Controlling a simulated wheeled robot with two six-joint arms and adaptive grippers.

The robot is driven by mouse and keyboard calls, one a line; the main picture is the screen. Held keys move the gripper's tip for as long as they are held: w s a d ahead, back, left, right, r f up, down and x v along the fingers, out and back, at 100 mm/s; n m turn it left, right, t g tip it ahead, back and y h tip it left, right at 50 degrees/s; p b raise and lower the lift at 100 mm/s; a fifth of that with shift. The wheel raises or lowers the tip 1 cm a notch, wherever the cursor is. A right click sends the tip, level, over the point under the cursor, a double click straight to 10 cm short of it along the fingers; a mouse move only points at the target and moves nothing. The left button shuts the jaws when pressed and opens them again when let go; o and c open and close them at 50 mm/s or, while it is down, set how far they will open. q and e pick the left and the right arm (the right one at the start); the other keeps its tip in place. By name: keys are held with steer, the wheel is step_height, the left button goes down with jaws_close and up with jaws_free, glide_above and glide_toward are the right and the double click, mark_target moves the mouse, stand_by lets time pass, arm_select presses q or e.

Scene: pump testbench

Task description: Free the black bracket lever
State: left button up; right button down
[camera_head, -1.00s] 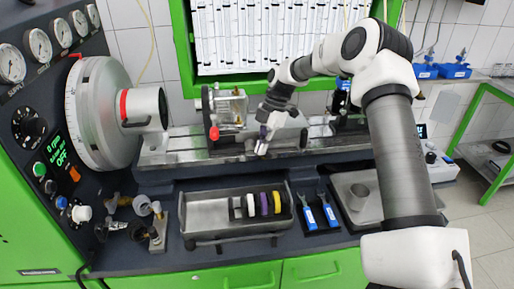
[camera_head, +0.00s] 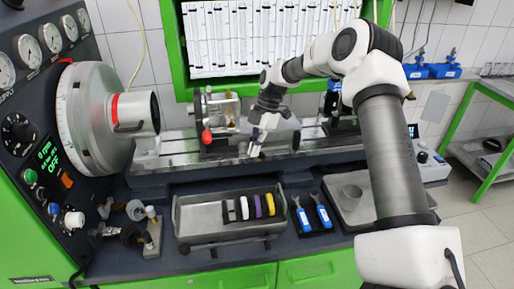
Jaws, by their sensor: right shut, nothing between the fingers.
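A black bracket (camera_head: 199,114) with a dark lever ending in a red knob (camera_head: 207,136) stands at the left of a clear block on the machine rail. A second black bracket (camera_head: 344,121) stands farther right on the rail, partly behind my arm. I cannot tell for sure which one carries the lever named in the task. My right gripper (camera_head: 255,151) points down at the front edge of the rail, right of the red knob and apart from it. It is shut and empty. My left gripper is not in view.
A large white dial drum (camera_head: 86,118) stands at the left.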

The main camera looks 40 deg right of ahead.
arm_select(q)
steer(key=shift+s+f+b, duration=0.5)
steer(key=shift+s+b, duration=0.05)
steer(key=shift+b, duration=0.1)
arm_select(e)
step_height(320, 180, up, 11)
steer(key=shift+s+d, duration=0.15)
steer(key=shift+d, duration=0.2)
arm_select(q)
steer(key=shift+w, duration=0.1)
